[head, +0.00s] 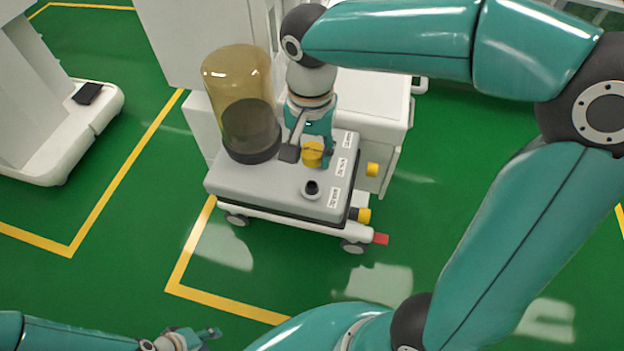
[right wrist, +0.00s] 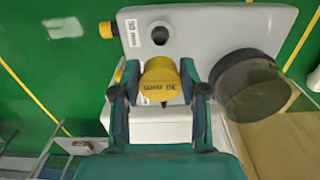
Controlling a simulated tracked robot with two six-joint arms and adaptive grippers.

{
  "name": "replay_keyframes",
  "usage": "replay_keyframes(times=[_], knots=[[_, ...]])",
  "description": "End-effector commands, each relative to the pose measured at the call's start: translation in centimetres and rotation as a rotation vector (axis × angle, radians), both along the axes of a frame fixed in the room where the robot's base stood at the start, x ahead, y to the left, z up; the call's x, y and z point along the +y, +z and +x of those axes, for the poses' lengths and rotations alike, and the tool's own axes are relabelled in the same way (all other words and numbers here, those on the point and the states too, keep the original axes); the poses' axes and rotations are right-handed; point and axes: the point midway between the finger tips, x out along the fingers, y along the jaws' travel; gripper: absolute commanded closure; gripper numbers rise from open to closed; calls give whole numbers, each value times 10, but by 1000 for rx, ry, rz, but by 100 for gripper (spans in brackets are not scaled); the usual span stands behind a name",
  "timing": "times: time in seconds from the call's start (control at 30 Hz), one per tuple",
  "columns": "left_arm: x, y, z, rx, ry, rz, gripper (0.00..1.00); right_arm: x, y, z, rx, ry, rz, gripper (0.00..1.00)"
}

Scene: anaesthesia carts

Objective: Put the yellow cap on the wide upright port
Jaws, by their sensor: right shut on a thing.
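The yellow cap (head: 313,153) is between the fingers of my right gripper (head: 308,155), which is shut on it. In the right wrist view the cap (right wrist: 160,80) shows a dark "30 mm" marking on its top, with my fingers (right wrist: 160,72) on both sides. The wide upright port (head: 312,188) has a dark round opening with nothing on it, and stands nearer the front of the grey cart top. It also shows in the right wrist view (right wrist: 160,33), above the cap and apart from it. My left gripper (head: 205,336) is low at the left, empty; its finger opening is unclear.
An amber dome on a dark base (head: 240,95) stands on the cart top (head: 230,178), left of my right gripper. Two yellow caps (head: 372,169) (head: 363,215) and a red piece (head: 381,239) stick out at the cart's right side. The green floor in front is clear.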

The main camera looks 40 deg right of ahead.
Motion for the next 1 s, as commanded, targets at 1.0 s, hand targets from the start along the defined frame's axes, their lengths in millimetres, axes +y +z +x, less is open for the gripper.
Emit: replay_keyframes(times=[1.0], knots=[[0, -10, 0, 0, 0, 0, 60, 2, -95, 2, -3, 8, -1, 45]])
